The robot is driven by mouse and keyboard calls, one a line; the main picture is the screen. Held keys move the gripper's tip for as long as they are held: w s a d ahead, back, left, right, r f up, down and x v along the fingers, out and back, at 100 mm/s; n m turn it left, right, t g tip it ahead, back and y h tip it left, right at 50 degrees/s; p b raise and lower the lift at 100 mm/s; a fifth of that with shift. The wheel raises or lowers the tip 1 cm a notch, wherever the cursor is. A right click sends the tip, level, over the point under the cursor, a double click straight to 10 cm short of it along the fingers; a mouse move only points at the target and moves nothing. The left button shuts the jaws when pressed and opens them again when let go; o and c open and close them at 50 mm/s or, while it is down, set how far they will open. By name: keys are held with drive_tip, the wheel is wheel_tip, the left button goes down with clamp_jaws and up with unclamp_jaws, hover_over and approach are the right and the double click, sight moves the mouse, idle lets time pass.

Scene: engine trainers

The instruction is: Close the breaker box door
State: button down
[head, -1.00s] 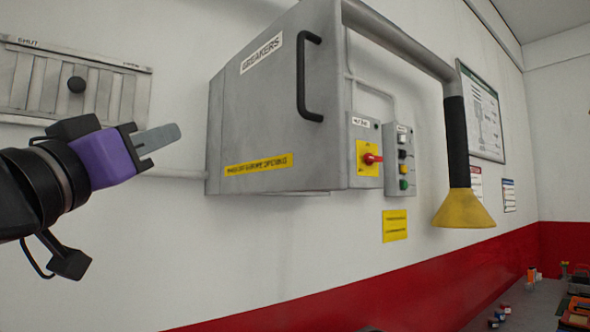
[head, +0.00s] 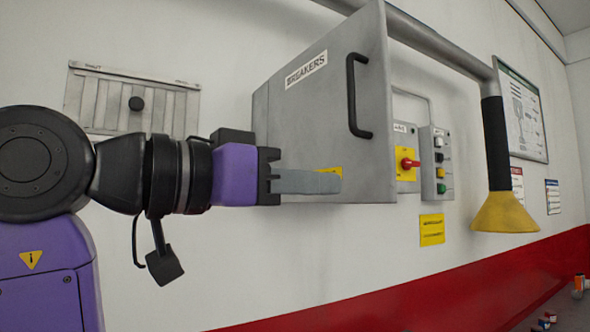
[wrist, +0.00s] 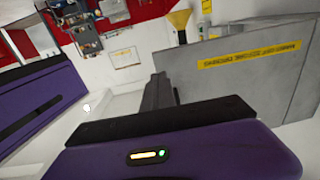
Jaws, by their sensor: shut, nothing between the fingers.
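The breaker box door (head: 330,110) is a grey panel with a "BREAKERS" label and a black bar handle (head: 357,95). Its handle edge stands out from the wall towards me, and the inside of the box is hidden. My gripper (head: 325,183) is shut and empty. Its grey fingers lie across the lower part of the door in the head view, covering most of the yellow label (head: 331,171). I cannot tell whether they touch it. In the wrist view the door (wrist: 235,85) lies to the right of the fingers (wrist: 158,92).
A red switch on a yellow plate (head: 406,163) and a push-button box (head: 434,162) are on the wall right of the door. A pipe with a yellow funnel (head: 505,212) hangs further right. A slatted panel (head: 110,100) is on the wall at left.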

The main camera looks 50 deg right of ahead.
sight(383, 186)
drive_tip(key=p+x, duration=0.2)
drive_tip(key=x, duration=0.5)
drive_tip(key=shift+d+r+p, duration=0.15)
drive_tip(key=shift+p, duration=0.2)
drive_tip(key=shift+s+d, duration=0.2)
drive_tip(key=shift+d, duration=0.45)
drive_tip(key=shift+d, duration=0.1)
